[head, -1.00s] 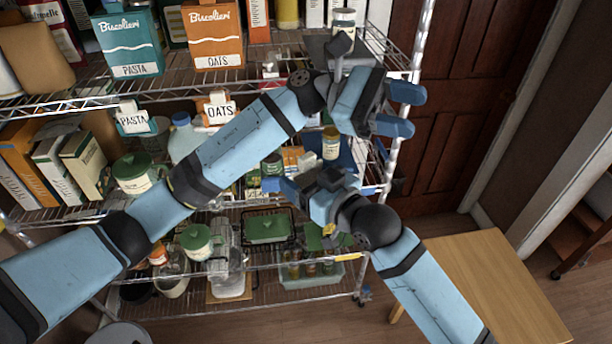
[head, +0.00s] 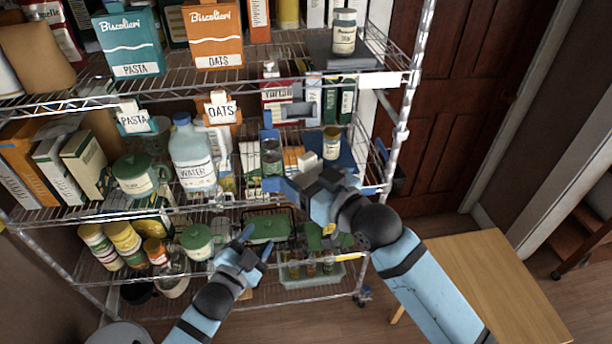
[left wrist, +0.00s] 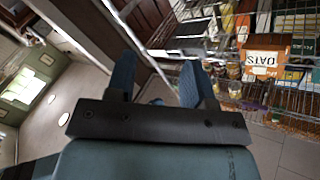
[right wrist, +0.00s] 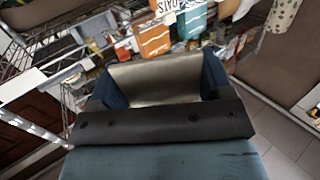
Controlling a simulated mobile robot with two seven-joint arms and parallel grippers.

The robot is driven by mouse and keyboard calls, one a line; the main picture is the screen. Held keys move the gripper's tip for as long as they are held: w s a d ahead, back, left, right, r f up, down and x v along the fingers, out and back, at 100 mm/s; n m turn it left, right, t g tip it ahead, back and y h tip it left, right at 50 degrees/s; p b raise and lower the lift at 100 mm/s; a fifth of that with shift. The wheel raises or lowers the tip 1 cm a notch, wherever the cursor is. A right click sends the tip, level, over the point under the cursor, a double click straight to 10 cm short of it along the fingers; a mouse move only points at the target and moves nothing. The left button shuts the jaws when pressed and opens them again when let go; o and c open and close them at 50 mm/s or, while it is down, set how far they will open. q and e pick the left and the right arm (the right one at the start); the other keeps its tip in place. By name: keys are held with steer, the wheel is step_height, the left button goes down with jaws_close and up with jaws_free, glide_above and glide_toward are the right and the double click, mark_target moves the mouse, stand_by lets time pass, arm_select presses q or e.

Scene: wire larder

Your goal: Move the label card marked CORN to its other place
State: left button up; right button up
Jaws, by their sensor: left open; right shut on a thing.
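I cannot read CORN on any card. A white, card-like piece (head: 384,80) sits at the right end of the upper shelf's front edge; no writing shows on it. My left gripper (head: 256,243) is open and empty in front of the lower shelf; its spread fingers (left wrist: 158,78) also show in the left wrist view. My right gripper (head: 288,184) is in front of the middle shelf, right of centre. In the right wrist view it is shut on a smooth, pale grey-beige thing (right wrist: 155,82) between its fingers. I cannot tell what that thing is.
A water bottle (head: 192,158) stands mid-shelf. A wooden table (head: 490,290) is at lower right.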

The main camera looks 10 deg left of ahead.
arm_select(q)
steer(key=s+a+f+n+g+y, duration=0.1)
steer(key=s+f+n+g, duration=0.5)
steer(key=s+f, duration=0.8)
steer(key=s+n, duration=0.2)
steer(key=s, duration=0.2)
steer(key=shift+a+f+g+y, duration=0.2)
steer(key=shift+a+g+y, duration=0.1)
steer(key=shift+a+y, duration=0.1)
arm_select(e)
steer(key=s+d+f+m+t+h, duration=0.1)
steer(key=d+f+m+t+h, duration=0.1)
steer(key=d, duration=0.8)
steer(key=s+d+f+m+t+h, duration=0.2)
steer(key=d+f+m+h, duration=0.2)
steer(key=d+h, duration=0.3)
steer(key=s+d+f+m+t+h, duration=0.2)
steer(key=d+f+m+h, duration=0.1)
steer(key=d, duration=1.2)
steer(key=shift+s+m+t+h, duration=0.2)
steer(key=shift+m+t+h, duration=0.1)
steer(key=shift+m+h, duration=0.5)
steer(key=shift+f, duration=0.1)
